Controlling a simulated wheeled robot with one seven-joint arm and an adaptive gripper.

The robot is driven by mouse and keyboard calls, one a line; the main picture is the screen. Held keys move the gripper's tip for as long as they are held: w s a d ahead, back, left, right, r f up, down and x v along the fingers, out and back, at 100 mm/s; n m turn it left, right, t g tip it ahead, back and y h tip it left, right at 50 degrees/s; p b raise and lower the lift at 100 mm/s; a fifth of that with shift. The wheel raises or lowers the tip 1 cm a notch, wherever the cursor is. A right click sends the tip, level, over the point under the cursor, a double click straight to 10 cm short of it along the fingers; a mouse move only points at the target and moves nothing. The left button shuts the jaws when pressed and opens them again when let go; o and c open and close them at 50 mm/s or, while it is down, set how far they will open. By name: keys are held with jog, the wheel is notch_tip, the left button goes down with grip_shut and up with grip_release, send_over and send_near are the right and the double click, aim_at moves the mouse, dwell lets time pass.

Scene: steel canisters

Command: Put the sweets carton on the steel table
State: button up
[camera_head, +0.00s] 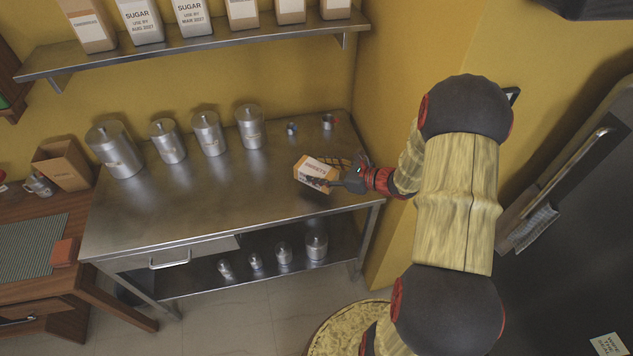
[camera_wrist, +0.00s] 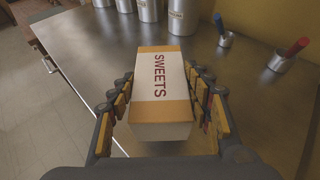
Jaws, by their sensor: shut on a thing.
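The sweets carton (camera_head: 313,174) is a white and orange-yellow box. In the wrist view the carton (camera_wrist: 160,88) lies between my fingers with its "SWEETS" label facing up. My gripper (camera_head: 350,177) is shut on it, with a jointed finger along each side; the gripper also shows in the wrist view (camera_wrist: 163,105). The steel table (camera_head: 225,195) is under the carton, near its right front part. I cannot tell whether the carton touches the tabletop. The tabletop also shows in the wrist view (camera_wrist: 240,80).
Several steel canisters (camera_head: 205,133) stand along the table's back. Two small cups (camera_head: 328,122) stand at the back right, holding a blue and a red-handled item. A wall shelf (camera_head: 200,48) holds sugar bags above. The table's middle and left front are clear.

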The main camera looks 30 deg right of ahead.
jog(key=shift+w+a+f, duration=0.2)
jog(key=shift+w+f, duration=0.45)
jog(key=shift+f, duration=0.1)
jog(key=shift+w+f+b, duration=0.15)
jog(key=shift+f+b, duration=0.35)
jog(key=shift+f, duration=0.4)
jog(key=shift+w+f+b, duration=0.1)
jog(key=shift+f+b, duration=0.4)
jog(key=shift+f, duration=0.4)
jog(key=shift+f, duration=0.15)
jog(key=o, duration=1.4)
